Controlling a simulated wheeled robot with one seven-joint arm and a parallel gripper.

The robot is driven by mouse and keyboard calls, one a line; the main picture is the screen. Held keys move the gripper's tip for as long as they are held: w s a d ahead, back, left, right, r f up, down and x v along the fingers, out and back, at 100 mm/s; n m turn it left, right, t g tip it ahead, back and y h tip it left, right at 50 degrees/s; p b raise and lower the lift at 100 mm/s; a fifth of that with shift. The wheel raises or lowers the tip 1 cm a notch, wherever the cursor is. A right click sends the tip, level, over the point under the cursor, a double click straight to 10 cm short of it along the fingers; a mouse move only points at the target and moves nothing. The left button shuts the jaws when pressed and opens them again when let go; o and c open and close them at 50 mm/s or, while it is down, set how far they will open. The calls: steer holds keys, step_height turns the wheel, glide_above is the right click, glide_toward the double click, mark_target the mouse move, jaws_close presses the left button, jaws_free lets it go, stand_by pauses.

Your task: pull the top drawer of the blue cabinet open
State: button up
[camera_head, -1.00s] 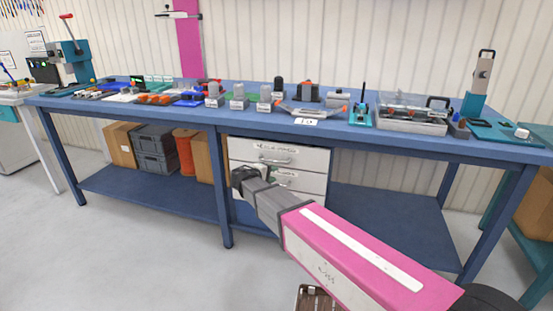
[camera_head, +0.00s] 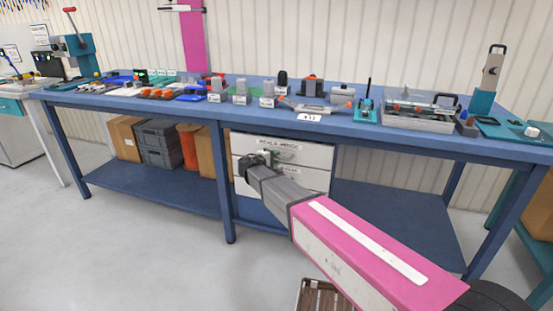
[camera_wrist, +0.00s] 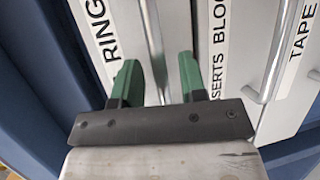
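The drawer cabinet (camera_head: 310,152) stands under the blue bench with white, labelled drawer fronts. Its top drawer looks shut in the head view. In the wrist view the picture is turned, and the leftmost drawer front, labelled "RING" (camera_wrist: 112,40), has a silver bar handle (camera_wrist: 153,45). My gripper (camera_wrist: 157,80) has two green fingers standing apart, one on each side of that handle. I see gaps between the handle and both fingers. In the head view my gripper (camera_head: 256,160) is in front of the upper drawers and hides the handle there.
Another drawer handle (camera_wrist: 268,65) lies to the right in the wrist view. The blue bench (camera_head: 190,107) above carries many tools and parts. A bench leg (camera_head: 222,185) stands left of the cabinet. A slatted wooden thing (camera_head: 318,296) is low in front.

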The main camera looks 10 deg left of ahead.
steer(key=shift+w+d+f, duration=0.1)
steer(key=shift+w+d, duration=0.2)
steer(key=shift+w, duration=0.2)
jaws_close()
steer(key=s+a, duration=0.2)
steer(key=s, duration=3)
steer(key=shift+a, duration=0.3)
steer(key=shift+w, duration=0.1)
jaws_free()
